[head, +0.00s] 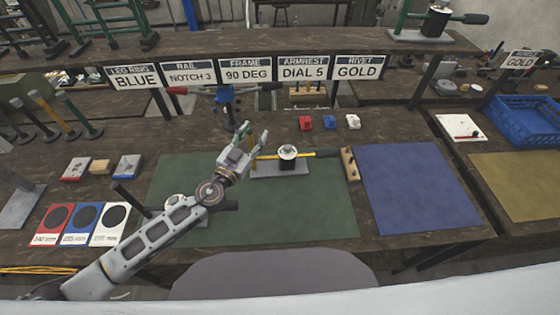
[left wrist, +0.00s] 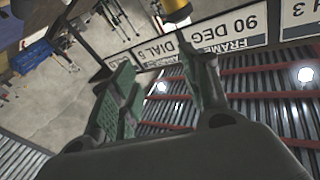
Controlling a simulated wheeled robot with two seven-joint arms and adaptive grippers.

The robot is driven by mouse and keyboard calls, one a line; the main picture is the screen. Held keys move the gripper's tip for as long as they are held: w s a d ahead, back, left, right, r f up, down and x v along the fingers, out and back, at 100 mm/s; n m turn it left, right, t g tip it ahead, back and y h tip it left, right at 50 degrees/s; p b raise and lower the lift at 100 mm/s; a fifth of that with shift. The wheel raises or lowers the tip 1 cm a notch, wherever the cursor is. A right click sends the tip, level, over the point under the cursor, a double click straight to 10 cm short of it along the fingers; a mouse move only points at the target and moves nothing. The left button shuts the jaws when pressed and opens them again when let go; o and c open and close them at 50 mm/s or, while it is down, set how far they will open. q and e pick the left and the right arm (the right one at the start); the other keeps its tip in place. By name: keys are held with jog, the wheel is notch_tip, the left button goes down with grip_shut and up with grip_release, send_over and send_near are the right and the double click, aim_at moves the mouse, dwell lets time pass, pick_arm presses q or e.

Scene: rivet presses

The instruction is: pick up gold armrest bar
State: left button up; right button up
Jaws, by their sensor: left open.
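A thin gold bar (head: 300,155) with a dark end at its right lies level beside a small white-topped post on a grey plate (head: 280,170), on the green mat. My left gripper (head: 254,132) is just left of and above the bar's left end, its two fingers spread with nothing between them. In the left wrist view the same fingers (left wrist: 155,85) stand apart and empty. A yellow-and-black piece (left wrist: 177,10) shows at that view's top edge, beyond the fingertips; I cannot tell what it is. My right gripper is out of view.
A sign row (head: 245,70) hangs along the shelf behind. Red, blue and white blocks (head: 328,122) stand behind the green mat (head: 300,215). A wooden block (head: 349,163) stands right of the bar. The blue mat (head: 418,190) is bare. Upright rods (head: 75,112) stand at left.

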pick_arm(q)
jog(key=s+f+n+t+y, duration=0.1)
jog(key=n, duration=0.1)
jog(key=n+y, duration=0.7)
jog(key=y, duration=0.2)
send_near(249, 141)
jog(key=shift+s+f, duration=0.25)
jog(key=shift+s, duration=0.15)
jog(key=shift+w+a, duration=0.15)
jog(key=shift+w, duration=3.3)
